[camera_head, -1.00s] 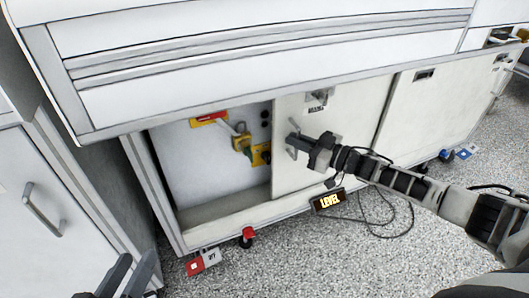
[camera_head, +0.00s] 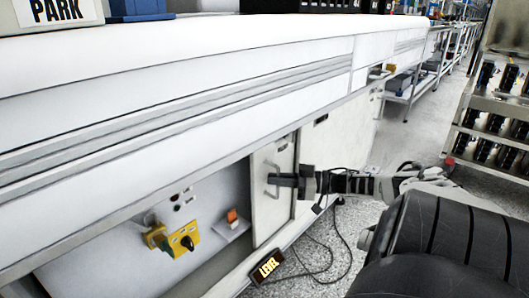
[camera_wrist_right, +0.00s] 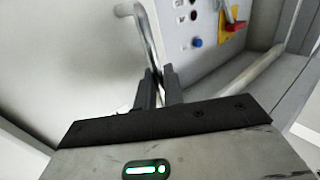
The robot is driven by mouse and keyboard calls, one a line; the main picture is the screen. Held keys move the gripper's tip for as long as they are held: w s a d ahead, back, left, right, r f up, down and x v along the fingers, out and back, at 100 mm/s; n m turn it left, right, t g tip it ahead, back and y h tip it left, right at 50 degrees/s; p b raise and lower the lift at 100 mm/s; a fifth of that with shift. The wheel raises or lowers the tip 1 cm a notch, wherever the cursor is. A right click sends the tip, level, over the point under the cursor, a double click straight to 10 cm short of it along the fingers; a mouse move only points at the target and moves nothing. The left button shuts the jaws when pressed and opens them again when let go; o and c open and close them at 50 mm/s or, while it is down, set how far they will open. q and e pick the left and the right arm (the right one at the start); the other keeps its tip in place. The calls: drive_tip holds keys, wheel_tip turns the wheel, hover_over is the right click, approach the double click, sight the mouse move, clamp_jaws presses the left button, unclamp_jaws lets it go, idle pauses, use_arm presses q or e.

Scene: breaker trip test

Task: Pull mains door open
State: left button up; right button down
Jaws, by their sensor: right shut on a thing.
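The mains door (camera_head: 266,215) is a narrow white panel in the front of the long white bench. The recess to its left is uncovered and shows a yellow switch block (camera_head: 183,241) with a black knob. My right gripper (camera_head: 275,180) is at the door's metal bar handle (camera_head: 270,170), shut on it. In the right wrist view the fingers (camera_wrist_right: 158,85) close around the lower part of the handle (camera_wrist_right: 146,35), with the door's pale face (camera_wrist_right: 65,60) to the left. My left gripper is out of view.
An orange-lit LEVEL sign (camera_head: 267,268) sits low by the bench, with a black cable (camera_head: 335,255) looped on the speckled floor. A metal rack (camera_head: 490,125) stands at the right. The aisle floor (camera_head: 415,130) between is clear.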

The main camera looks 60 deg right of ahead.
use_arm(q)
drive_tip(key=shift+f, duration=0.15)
use_arm(e)
drive_tip(key=c, duration=1.6)
unclamp_jaws()
drive_tip(key=shift+c, duration=0.2)
